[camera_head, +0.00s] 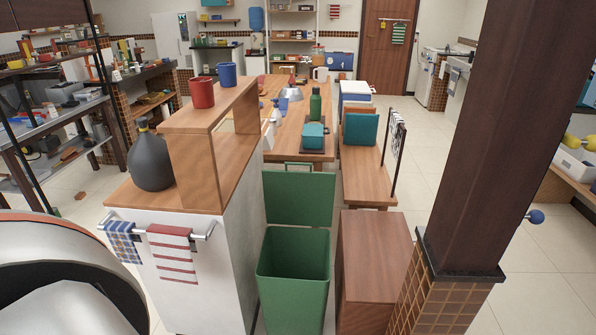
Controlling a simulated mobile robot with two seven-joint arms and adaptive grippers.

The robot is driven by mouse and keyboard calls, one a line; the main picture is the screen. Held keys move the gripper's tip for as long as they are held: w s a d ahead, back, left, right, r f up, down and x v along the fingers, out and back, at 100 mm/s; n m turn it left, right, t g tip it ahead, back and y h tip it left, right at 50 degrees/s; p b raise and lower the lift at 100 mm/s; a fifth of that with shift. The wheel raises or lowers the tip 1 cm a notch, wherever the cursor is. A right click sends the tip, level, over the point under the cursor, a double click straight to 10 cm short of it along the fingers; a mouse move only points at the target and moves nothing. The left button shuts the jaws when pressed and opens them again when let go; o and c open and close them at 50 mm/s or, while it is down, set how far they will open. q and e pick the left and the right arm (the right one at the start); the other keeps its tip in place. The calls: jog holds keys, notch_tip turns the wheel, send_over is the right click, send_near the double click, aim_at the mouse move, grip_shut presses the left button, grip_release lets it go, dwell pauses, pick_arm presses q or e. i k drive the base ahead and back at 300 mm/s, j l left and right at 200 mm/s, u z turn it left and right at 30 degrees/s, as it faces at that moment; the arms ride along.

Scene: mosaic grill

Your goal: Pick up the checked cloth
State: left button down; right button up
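A blue checked cloth (124,241) with white and yellow in its pattern hangs over the left part of a metal rail (203,236). The rail is fixed to the front of a white cabinet with a wooden top. A red and white striped towel (172,252) hangs on the same rail, just right of the checked cloth, with a small gap between them. Neither of my grippers shows in the head view.
A dark round jug (150,160) stands on the wooden top (190,202) above the rail. A green open bin (293,272) stands right of the cabinet, beside a wooden box (374,262). A large rounded shape fills the lower left corner. A thick post (495,130) stands at right.

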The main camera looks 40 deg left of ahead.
aim_at(117, 232)
jog(key=u, duration=2.35)
jog(key=i+j+z, duration=0.15)
jog(key=i+j, duration=0.15)
jog(key=i+j+z, duration=0.15)
jog(key=j, duration=0.4)
jog(key=i, duration=0.1)
